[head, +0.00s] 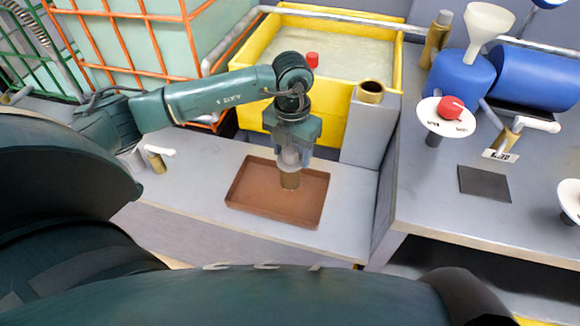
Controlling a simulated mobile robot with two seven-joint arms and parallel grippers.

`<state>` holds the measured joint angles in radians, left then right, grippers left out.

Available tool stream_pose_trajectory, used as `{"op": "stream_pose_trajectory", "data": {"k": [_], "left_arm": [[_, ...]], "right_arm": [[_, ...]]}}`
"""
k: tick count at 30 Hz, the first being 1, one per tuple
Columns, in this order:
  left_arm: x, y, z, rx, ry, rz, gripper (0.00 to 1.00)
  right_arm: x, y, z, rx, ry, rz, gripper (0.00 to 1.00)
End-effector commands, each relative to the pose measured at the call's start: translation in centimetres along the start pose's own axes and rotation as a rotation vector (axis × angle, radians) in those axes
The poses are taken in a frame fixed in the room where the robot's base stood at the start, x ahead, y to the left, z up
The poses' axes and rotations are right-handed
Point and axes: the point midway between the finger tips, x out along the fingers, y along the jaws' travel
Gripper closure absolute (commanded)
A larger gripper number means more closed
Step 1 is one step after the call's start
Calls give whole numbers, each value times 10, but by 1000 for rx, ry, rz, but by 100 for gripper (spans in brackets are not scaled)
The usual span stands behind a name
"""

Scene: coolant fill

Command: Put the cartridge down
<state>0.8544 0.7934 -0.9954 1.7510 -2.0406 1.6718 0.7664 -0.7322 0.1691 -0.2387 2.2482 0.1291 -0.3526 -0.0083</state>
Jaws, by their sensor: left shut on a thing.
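My left gripper (289,160) points straight down over the brown tray (240,200) and is shut on the cartridge (290,181). The cartridge is a short brownish cylinder, upright, with its upper part hidden between the fingers. Its lower end shows against the tray floor, inside the rim. I cannot tell whether it touches the floor. The tray lies on the grey bench (200,200). My right gripper is not in view.
Behind the tray stand a yellow tub (262,120) of pale liquid and a grey block with a brass ring (370,91). At right, a higher grey bench (430,200) holds a blue container (462,75) with a funnel (487,25), a red knob (451,107) and a dark pad (484,184).

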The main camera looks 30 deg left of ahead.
Motion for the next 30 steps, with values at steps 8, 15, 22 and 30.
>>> {"op": "stream_pose_trajectory", "data": {"k": [8, 15, 22, 30], "left_arm": [[38, -1, -1, 1, 4, -1, 60], [50, 0, 0, 2, -1, -1, 60], [54, 0, 0, 2, -1, -1, 60], [53, 0, 0, 2, 0, 0, 25]], "right_arm": [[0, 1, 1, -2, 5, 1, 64], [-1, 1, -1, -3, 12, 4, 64], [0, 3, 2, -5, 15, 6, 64], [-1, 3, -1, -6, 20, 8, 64]]}}
